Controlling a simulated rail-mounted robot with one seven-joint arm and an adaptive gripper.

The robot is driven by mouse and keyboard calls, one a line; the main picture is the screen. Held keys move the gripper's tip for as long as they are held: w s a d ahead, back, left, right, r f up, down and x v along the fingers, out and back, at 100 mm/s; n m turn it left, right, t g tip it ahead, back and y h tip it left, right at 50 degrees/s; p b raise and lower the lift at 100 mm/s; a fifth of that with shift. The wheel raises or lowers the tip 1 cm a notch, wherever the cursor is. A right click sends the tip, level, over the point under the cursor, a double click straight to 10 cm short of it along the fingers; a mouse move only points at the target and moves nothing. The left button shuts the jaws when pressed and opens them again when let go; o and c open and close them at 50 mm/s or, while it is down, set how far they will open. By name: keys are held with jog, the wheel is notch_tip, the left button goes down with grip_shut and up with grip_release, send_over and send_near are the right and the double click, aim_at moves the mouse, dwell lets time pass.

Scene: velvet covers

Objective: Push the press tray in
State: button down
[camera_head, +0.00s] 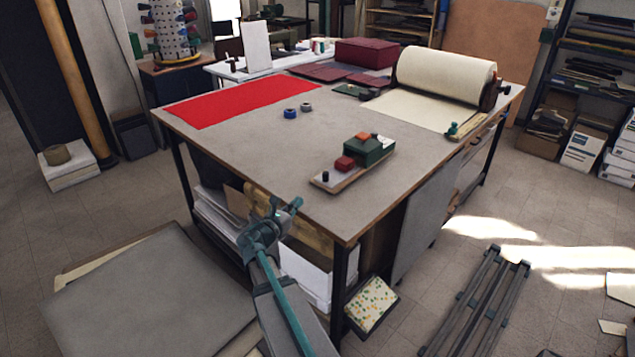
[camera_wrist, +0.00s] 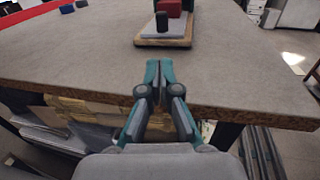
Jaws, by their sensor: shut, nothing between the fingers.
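A small wood-edged tray or board (camera_head: 325,181) lies on the work table (camera_head: 240,140), bearing a green box (camera_head: 371,151), a red block (camera_head: 345,163) and a black knob (camera_head: 325,177). I cannot tell for sure that it is the press tray. In the wrist view its near edge (camera_wrist: 163,42) lies flat on the table, ahead of my gripper. My gripper (camera_head: 297,203) has teal fingers, shut and empty, near the table's front edge. In the wrist view the fingertips (camera_wrist: 159,66) point at the tray and appear apart from it.
A red cloth (camera_head: 232,102) lies at the table's left, with two small rolls (camera_head: 298,110) near its middle. A large cream roll (camera_head: 443,73) stands at the back right. A speckled panel (camera_head: 371,304) leans beside the table's front leg. Bare tabletop surrounds the tray.

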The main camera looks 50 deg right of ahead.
jog(key=p, duration=0.5)
send_near(324, 176)
jog(key=x, duration=0.5)
jog(key=shift+w+d, duration=0.2)
jog(key=shift+d, duration=0.05)
jog(key=shift+x, duration=0.85)
jog(key=shift+s+f, duration=0.1)
jog(key=shift+f, duration=0.05)
